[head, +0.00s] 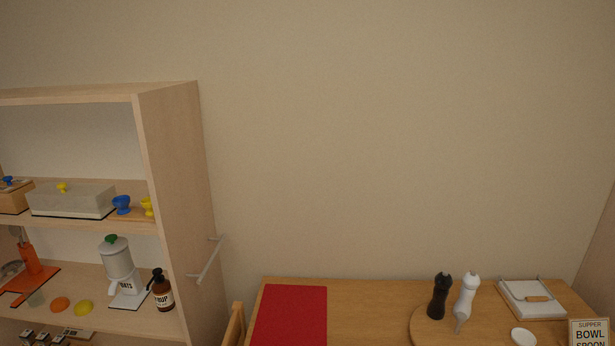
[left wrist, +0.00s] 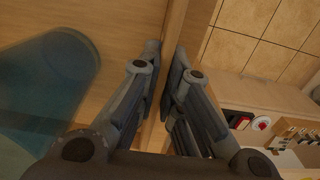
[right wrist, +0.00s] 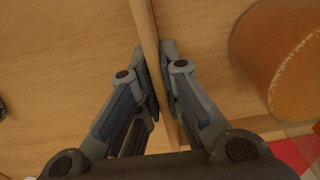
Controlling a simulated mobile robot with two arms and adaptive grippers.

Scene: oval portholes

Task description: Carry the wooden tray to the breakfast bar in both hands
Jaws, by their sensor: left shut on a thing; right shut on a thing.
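My left gripper (left wrist: 160,70) is shut on a thin upright wooden wall, which looks like the rim of the wooden tray (left wrist: 174,25). A translucent blue object (left wrist: 50,85) is beside it over a wooden surface. My right gripper (right wrist: 157,70) is shut on a similar wooden rim (right wrist: 149,25). An orange-brown rounded object (right wrist: 285,55) is to its right. Neither gripper shows in the head view, so the tray's tilt and height cannot be told. The head view has a wooden counter (head: 380,291) ahead at lower right; whether it is the breakfast bar is unclear.
On the counter are a red mat (head: 290,316), dark (head: 439,297) and white (head: 466,295) mills on a round board, a white tray-like item (head: 532,299) and a supper sign (head: 590,333). A loaded shelf unit (head: 178,200) with a side rail (head: 209,262) stands left.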

